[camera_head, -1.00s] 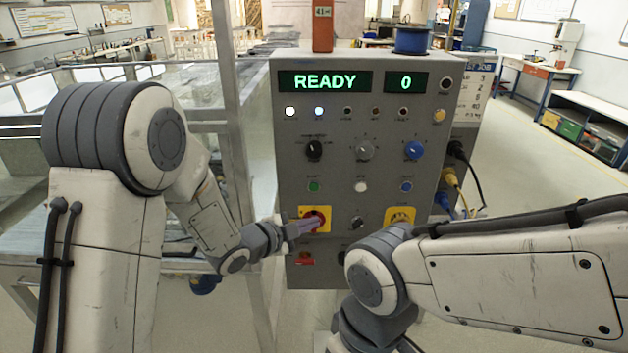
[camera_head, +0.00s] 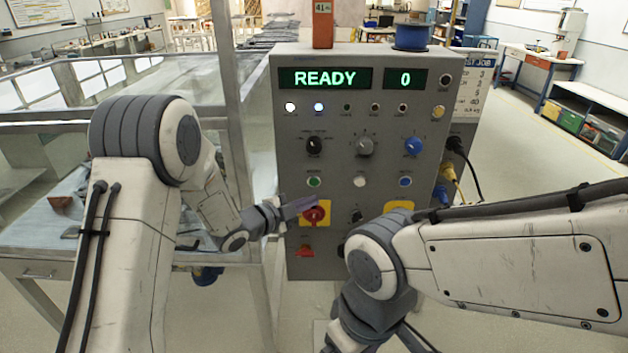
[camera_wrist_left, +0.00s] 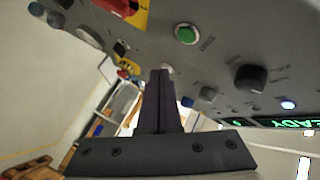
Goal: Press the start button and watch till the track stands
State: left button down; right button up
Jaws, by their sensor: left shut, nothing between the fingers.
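A grey control panel (camera_head: 335,130) stands in front of me, and its left display (camera_head: 325,79) reads READY and its right display (camera_head: 405,79) reads 0. A green button (camera_head: 314,182) sits at the left of a row with a white and a blue button; the green button also shows in the left wrist view (camera_wrist_left: 187,33). My left gripper (camera_head: 312,201) is shut and empty, just below the green button and in front of the red knob (camera_head: 314,214) on its yellow plate. I cannot tell whether it touches the panel. My right gripper is out of the picture.
A black, a grey and a blue knob (camera_head: 413,146) sit above the button row. Cables (camera_head: 455,178) hang from the panel's right side. A metal frame post (camera_head: 236,110) stands close to my left arm. Open floor (camera_head: 540,150) lies to the right.

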aim_at(314, 182)
pick_arm(q)
jog(key=w, duration=0.4)
jog(key=shift+w, duration=0.15)
jog(key=shift+w, duration=0.15)
dwell(1.9)
jog(key=shift+w, duration=0.25)
